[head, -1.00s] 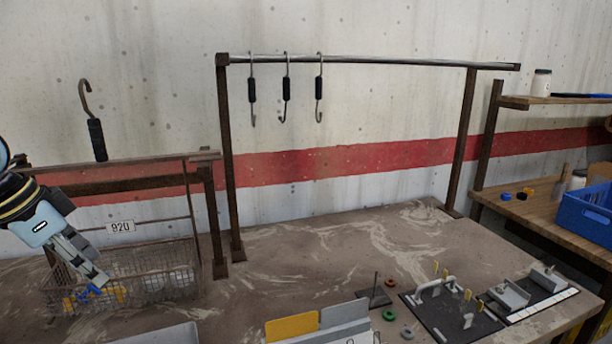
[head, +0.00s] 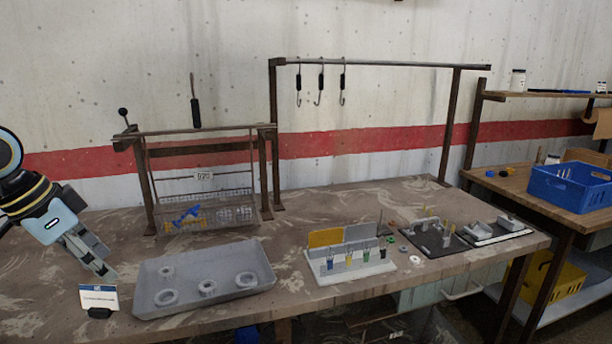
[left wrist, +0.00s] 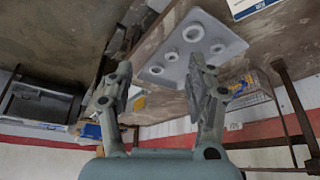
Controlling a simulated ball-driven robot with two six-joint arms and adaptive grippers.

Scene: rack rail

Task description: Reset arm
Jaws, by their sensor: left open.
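My left gripper (head: 98,258) is at the left of the head view, above the left end of the table, close to a small white card on a stand (head: 99,299). In the left wrist view its two fingers (left wrist: 160,92) are spread apart with nothing between them. A grey tray (head: 262,275) with several pale rings lies to the right of the gripper; it also shows beyond the fingers in the left wrist view (left wrist: 228,47). My right gripper does not show.
A wire basket (head: 240,193) hangs in a dark frame behind the tray. Three hooks hang on the rail (head: 400,64). A white block with coloured pegs (head: 325,278) and dark fixture boards (head: 432,247) stand to the right. A side bench holds a blue crate (head: 568,188).

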